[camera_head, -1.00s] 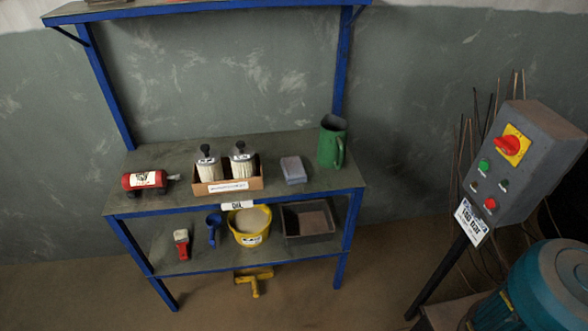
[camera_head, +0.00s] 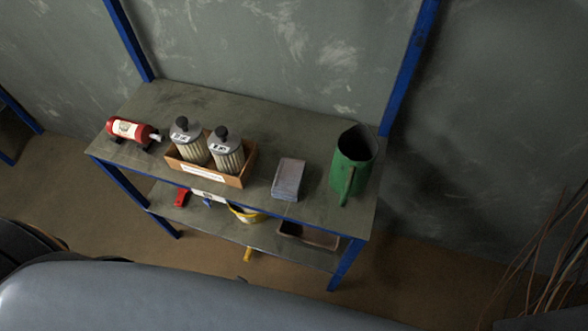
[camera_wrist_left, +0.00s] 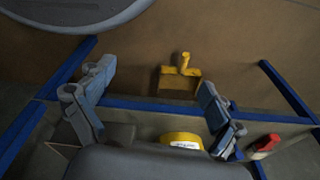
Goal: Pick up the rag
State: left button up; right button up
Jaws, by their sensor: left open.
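The rag (camera_head: 288,179) is a folded blue-grey cloth. It lies flat on the top shelf of the workbench (camera_head: 255,115) in the head view, between the cardboard box and the green jug. My left gripper (camera_wrist_left: 155,80) shows in the left wrist view with its two fingers spread wide and nothing between them. That view looks down past the lower shelf to the floor, and the rag is not in it. I see neither gripper in the head view. A large grey curved part of mine fills the bottom of the head view.
The green jug (camera_head: 352,165) stands just right of the rag. The box (camera_head: 240,178) with two filter canisters is on its left, and a red cylinder (camera_head: 131,129) lies farther left.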

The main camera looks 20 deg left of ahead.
pick_arm(q)
jog(key=w+d+r+t, duration=0.1)
jog(key=w+r, duration=0.3)
jog(key=r, duration=1)
jog(key=w+d+r+t, duration=0.1)
jog(key=w+r, duration=0.4)
jog(key=r, duration=0.8)
jog(key=w+d+r+m+h, duration=0.4)
jog(key=w+d+r+m, duration=0.2)
jog(key=d+r+m, duration=0.45)
notch_tip(320, 180, up, 9)
jog(key=m+g+y, duration=0.4)
jog(key=m, duration=1.9)
send_over(289, 175)
jog(key=shift+n, duration=0.25)
notch_tip(289, 175, down, 7)
jog(key=shift+s+a+r, duration=0.1)
jog(key=shift+a, duration=0.05)
jog(key=shift+f+p, duration=0.35)
jog(key=shift+f, duration=2.5)
jog(key=c, duration=1.2)
pick_arm(e)
jog(key=shift+s+a+r, duration=0.2)
jog(key=shift+s+a, duration=0.05)
jog(key=shift+s, duration=0.2)
jog(key=shift+s+a+r, duration=0.15)
jog(key=shift+s+a, duration=0.05)
jog(key=shift+s, duration=0.25)
